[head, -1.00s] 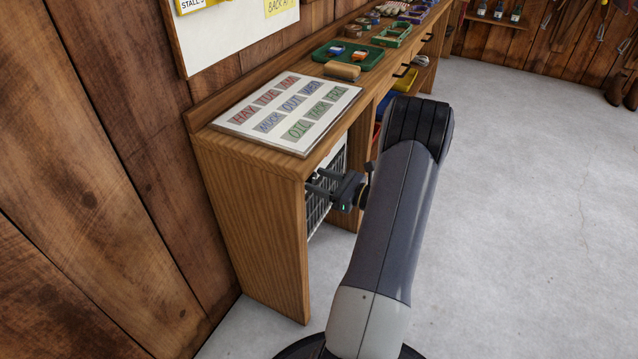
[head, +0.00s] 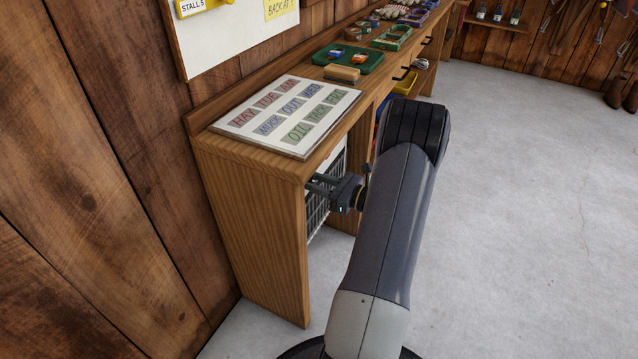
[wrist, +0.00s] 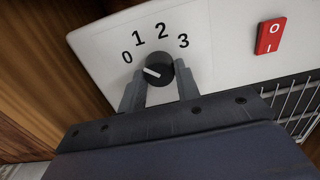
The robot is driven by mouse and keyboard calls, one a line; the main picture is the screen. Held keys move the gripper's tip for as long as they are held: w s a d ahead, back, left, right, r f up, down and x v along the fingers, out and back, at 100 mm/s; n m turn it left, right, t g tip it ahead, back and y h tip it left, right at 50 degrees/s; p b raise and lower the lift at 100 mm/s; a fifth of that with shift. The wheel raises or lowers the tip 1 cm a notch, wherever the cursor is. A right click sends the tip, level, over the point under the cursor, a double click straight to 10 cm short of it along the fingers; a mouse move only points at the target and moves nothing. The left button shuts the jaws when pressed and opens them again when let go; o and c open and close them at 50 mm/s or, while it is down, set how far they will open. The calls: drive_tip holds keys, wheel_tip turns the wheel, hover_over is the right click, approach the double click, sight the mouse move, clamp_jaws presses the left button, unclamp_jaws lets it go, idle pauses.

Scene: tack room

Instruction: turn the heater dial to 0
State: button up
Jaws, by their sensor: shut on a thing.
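The heater dial (wrist: 159,72) is a round black knob with a white pointer line, on a white panel (wrist: 218,45) marked 0, 1, 2 and 3. The pointer line slants to the left, toward the 0. My gripper (wrist: 159,76) has one finger on each side of the dial and is shut on it. In the head view my gripper (head: 325,186) reaches under the bench top to the heater (head: 318,216). The dial itself is hidden there.
A red rocker switch (wrist: 270,36) is right of the dial, above a wire grille (wrist: 294,103). The wooden bench (head: 255,225) has a side panel close to my gripper. A lettered board (head: 240,117) lies on top. Open floor (head: 520,220) is to the right.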

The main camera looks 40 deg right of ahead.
drive_tip(key=shift+f+n+b, duration=0.15)
drive_tip(key=shift+n+b, duration=0.4)
drive_tip(key=shift+n, duration=0.05)
drive_tip(key=shift+n+b, duration=0.5)
drive_tip(key=shift+n, duration=0.4)
drive_tip(key=o, duration=1)
drive_tip(key=shift+d, duration=0.1)
drive_tip(key=shift+p+v, duration=1.45)
drive_tip(key=shift+v, duration=3.95)
drive_tip(key=shift+w, duration=0.1)
